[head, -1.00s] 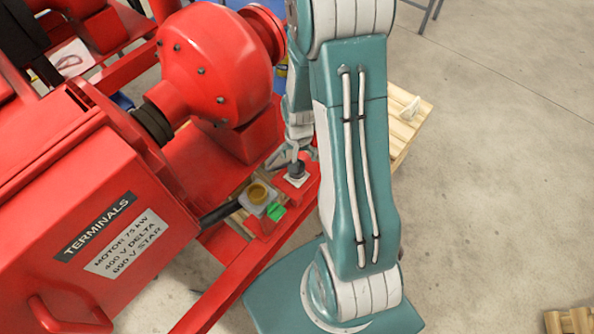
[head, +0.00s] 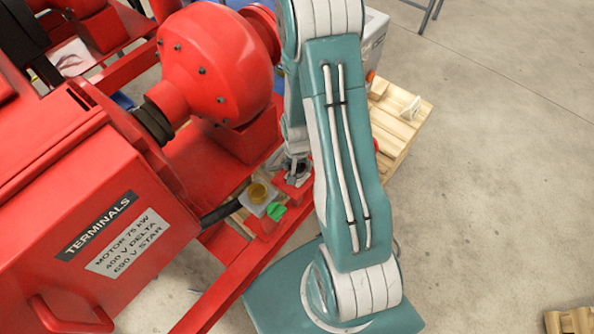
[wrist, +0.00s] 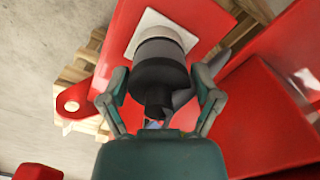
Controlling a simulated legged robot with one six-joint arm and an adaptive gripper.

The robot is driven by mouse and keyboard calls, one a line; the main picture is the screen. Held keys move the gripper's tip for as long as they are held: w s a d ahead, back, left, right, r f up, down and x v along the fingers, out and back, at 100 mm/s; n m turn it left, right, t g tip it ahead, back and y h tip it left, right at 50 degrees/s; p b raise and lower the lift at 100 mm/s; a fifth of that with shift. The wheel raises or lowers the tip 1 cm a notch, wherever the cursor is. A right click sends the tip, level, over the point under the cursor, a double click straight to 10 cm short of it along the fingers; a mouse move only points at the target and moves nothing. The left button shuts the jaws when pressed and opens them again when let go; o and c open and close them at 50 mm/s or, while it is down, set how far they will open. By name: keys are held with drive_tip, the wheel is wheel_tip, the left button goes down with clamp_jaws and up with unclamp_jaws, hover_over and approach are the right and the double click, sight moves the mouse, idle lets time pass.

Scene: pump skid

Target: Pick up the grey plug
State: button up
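The grey plug (wrist: 160,72) is a dark grey cylinder with a narrower stub. It stands on a pale square plate (wrist: 143,22) on the red skid. My gripper (wrist: 161,88) has one finger on each side of the plug in the wrist view. The fingers look spread, with narrow gaps to the plug's sides. In the head view my gripper (head: 294,167) is down at the red skid's edge, beside the pump, and hides most of the plug.
A grey box with a yellow-brown round top (head: 258,192) and a green piece (head: 277,212) sit close by on the skid. The red pump casing (head: 215,75) and terminal box (head: 95,215) stand to the left. A wooden pallet (head: 402,135) lies right of my arm, with open floor beyond.

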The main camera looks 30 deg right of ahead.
drive_tip(key=c, duration=0.5)
